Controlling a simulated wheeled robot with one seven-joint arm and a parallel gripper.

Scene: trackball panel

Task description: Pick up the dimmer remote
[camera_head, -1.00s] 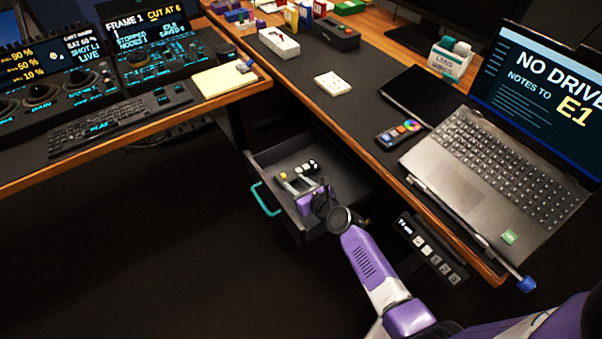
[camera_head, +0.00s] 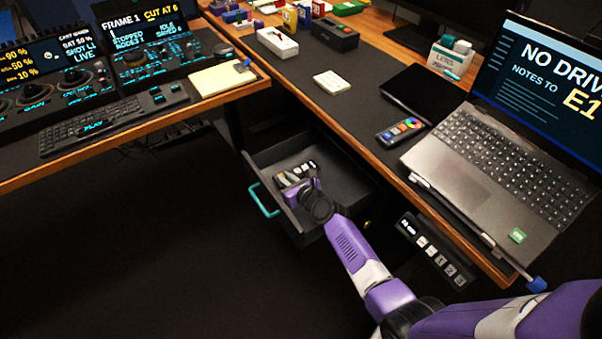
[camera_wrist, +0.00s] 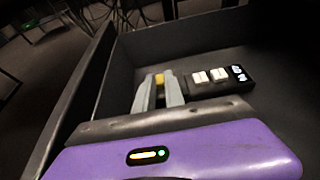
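A slim black remote with pale buttons, a small lit display and a yellow part, which looks like the dimmer remote (camera_head: 307,167), lies in the open drawer (camera_head: 346,181). In the wrist view the remote (camera_wrist: 210,78) lies crosswise beyond my fingers, display at the right. My gripper (camera_head: 287,180) reaches low into the drawer at the remote's left part. In the wrist view my gripper (camera_wrist: 160,85) has its fingers apart, with the yellow part showing between the tips. The right finger hides a bit of the remote. Contact cannot be told.
Drawer walls stand close around my gripper; a teal handle (camera_head: 264,200) is on its front. The desk edge overhangs at the right, with a button panel (camera_head: 433,252) below it. A coloured-button remote (camera_head: 401,131) and a laptop (camera_head: 490,165) are on the desk.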

